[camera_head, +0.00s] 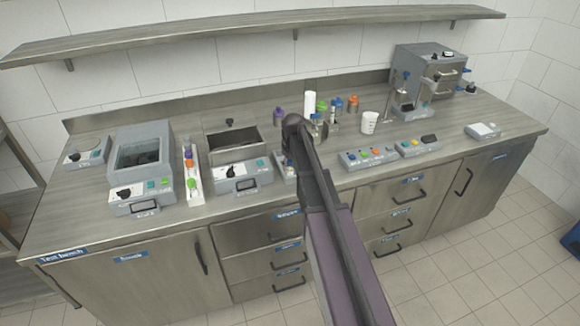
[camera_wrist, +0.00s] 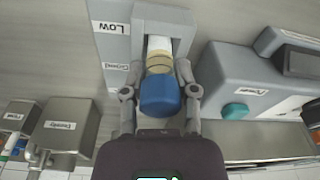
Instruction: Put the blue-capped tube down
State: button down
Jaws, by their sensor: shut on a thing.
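The blue-capped tube (camera_wrist: 159,95) shows in the wrist view, its blue cap toward me and its clear body pointing away. My gripper (camera_wrist: 160,72) is shut on it, with one finger on each side. The tube's far end is at a grey holder (camera_wrist: 183,22) with a slot; I cannot tell whether it is inside or only in front of it. In the head view my arm hides most of the gripper and I cannot make out the held tube for sure.
In the wrist view, a panel labelled Low (camera_wrist: 110,45) lies beside the holder, and a grey device with a teal button (camera_wrist: 215,80) stands close right. In the head view, a white cup (camera_head: 369,123) and control boxes (camera_head: 370,158) stand right of my arm.

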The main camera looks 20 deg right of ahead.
jog(key=shift+f, duration=0.2)
jog(key=shift+c, duration=1.9)
grip_release()
jog(key=shift+r, duration=0.2)
jog(key=r+p, duration=0.4)
jog(key=s+r+p, duration=0.1)
jog(key=r+p, duration=0.7)
jog(key=shift+s+d, duration=0.2)
jog(key=s+a+m, duration=0.1)
jog(key=s+a, duration=0.5)
jog(key=s, duration=0.6)
jog(key=s+a+m+g, duration=0.1)
jog(key=s+a, duration=0.5)
jog(key=s, duration=0.6)
jog(key=shift+f, duration=0.1)
